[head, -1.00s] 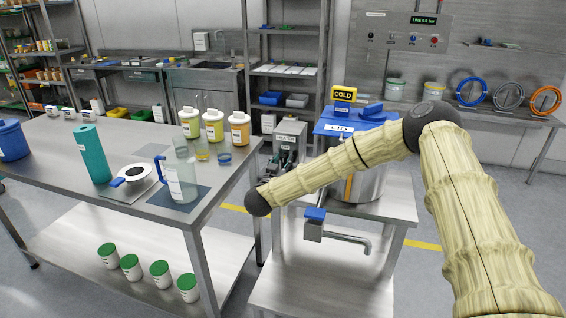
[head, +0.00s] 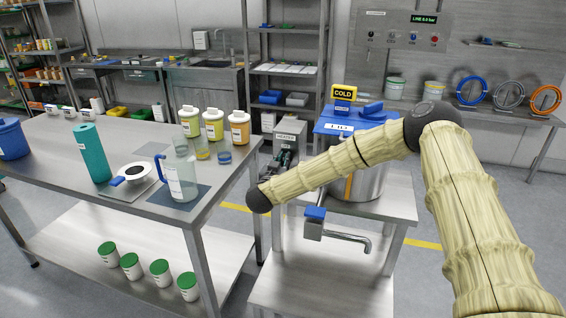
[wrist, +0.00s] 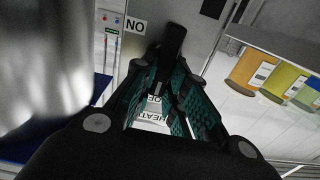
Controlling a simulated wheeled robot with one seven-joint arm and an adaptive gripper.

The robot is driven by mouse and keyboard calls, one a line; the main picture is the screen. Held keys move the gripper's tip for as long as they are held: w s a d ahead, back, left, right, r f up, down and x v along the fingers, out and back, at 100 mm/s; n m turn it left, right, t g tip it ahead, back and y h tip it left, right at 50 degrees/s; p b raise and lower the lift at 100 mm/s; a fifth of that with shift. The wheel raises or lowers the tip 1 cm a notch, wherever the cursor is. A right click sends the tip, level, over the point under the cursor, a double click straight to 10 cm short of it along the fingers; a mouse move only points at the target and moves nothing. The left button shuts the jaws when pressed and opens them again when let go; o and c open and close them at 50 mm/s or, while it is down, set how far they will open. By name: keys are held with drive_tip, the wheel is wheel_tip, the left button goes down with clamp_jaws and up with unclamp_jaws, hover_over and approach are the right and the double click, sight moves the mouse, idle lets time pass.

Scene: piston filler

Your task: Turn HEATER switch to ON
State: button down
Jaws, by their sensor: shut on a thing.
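The HEATER box (head: 289,132) is a grey metal unit behind the near table, left of the lidded tank. Its HEATER label shows upside down in the wrist view (wrist: 152,117), with part of an OFF label just above it. An ON label (wrist: 135,26) is at the upper left of the panel. The black switch lever (wrist: 173,42) sticks out between the fingertips. My gripper (wrist: 167,72), with teal pads, is shut on the lever. The fingers hide its lower part. In the head view my gripper (head: 285,162) is small and dark against the box front.

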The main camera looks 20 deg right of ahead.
drive_tip(key=m+b, duration=0.2)
drive_tip(key=m, duration=0.3)
drive_tip(key=shift+s+d+f+b, duration=0.2)
drive_tip(key=shift+d+f+b, duration=0.05)
drive_tip(key=shift+d+b, duration=0.15)
drive_tip(key=m, duration=0.1)
drive_tip(key=m+b, duration=0.2)
drive_tip(key=shift+s+d+f+m, duration=0.15)
drive_tip(key=shift+f+m, duration=0.1)
drive_tip(key=shift+m, duration=0.05)
drive_tip(key=m+b, duration=0.4)
drive_tip(key=shift+s+d+f+m, duration=0.1)
drive_tip(key=shift+d+f+m, duration=0.05)
drive_tip(key=shift+f+m, duration=0.2)
drive_tip(key=shift+f+m+b, duration=0.2)
drive_tip(key=shift+m+b, duration=1.65)
drive_tip(key=shift+m, duration=0.3)
drive_tip(key=shift+s, duration=0.1)
drive_tip(key=c, duration=1.4)
unclamp_jaws()
drive_tip(key=shift+d, duration=0.1)
drive_tip(key=shift+c, duration=0.2)
drive_tip(key=shift+r, duration=0.1)
drive_tip(key=v, duration=1.2)
